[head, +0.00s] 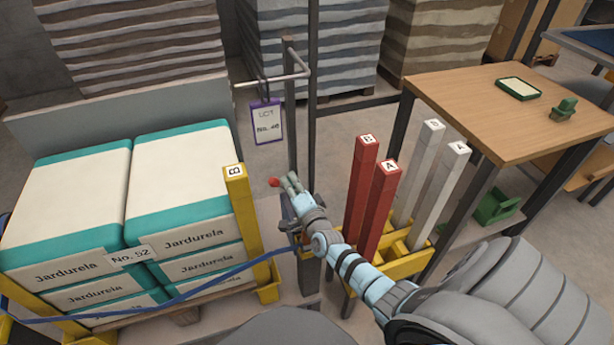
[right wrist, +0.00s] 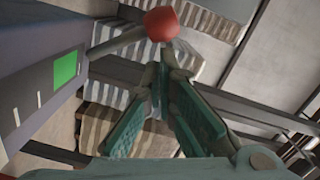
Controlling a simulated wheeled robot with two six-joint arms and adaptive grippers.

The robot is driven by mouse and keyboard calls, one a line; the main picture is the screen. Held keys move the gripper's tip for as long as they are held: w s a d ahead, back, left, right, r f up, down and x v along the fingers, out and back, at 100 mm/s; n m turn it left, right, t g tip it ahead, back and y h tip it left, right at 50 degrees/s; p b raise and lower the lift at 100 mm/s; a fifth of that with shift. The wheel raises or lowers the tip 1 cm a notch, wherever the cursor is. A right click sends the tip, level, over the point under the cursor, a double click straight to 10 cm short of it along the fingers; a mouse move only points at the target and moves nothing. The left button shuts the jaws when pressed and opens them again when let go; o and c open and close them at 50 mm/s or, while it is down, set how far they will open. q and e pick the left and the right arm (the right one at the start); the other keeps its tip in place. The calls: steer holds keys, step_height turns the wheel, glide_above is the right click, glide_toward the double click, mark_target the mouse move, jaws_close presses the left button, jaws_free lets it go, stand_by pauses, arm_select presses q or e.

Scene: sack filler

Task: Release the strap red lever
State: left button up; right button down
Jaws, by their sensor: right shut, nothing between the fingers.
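The red lever knob (head: 274,182) shows in the head view just left of my right gripper's fingertips. In the right wrist view the red knob (right wrist: 161,24) sits on a grey rod, just past the fingertips. My right gripper (head: 291,183) is shut and empty, with its tips close to the knob; I cannot tell whether they touch it. It also shows in the right wrist view (right wrist: 161,65). The blue strap (head: 215,281) runs across the front of the sack stack towards the post by my right gripper. My left gripper is not in view.
White and teal sacks (head: 70,190) stand stacked at left beside a yellow post (head: 241,220). Red posts (head: 362,185) and white posts (head: 418,170) stand in a yellow rack (head: 405,265) at right. A wooden table (head: 480,105) stands behind it. A tag (head: 266,122) hangs from a rail.

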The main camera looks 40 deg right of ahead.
steer(key=shift+a, duration=0.1)
stand_by(0.4)
steer(key=shift+s+d+r, duration=0.1)
steer(key=shift+d+r, duration=0.05)
steer(key=shift+d, duration=0.2)
steer(key=shift+s+d+r+p, duration=0.2)
steer(key=shift+s+d+r, duration=0.1)
steer(key=shift+d, duration=0.3)
steer(key=shift+s+d+r+p, duration=0.2)
steer(key=shift+s+d+r, duration=0.1)
steer(key=shift+d, duration=0.25)
steer(key=shift+s+r+p, duration=0.15)
steer(key=shift+s+p, duration=0.5)
steer(key=shift+s, duration=0.5)
steer(key=p+v, duration=0.3)
steer(key=v, duration=1.5)
steer(key=shift+a, duration=0.15)
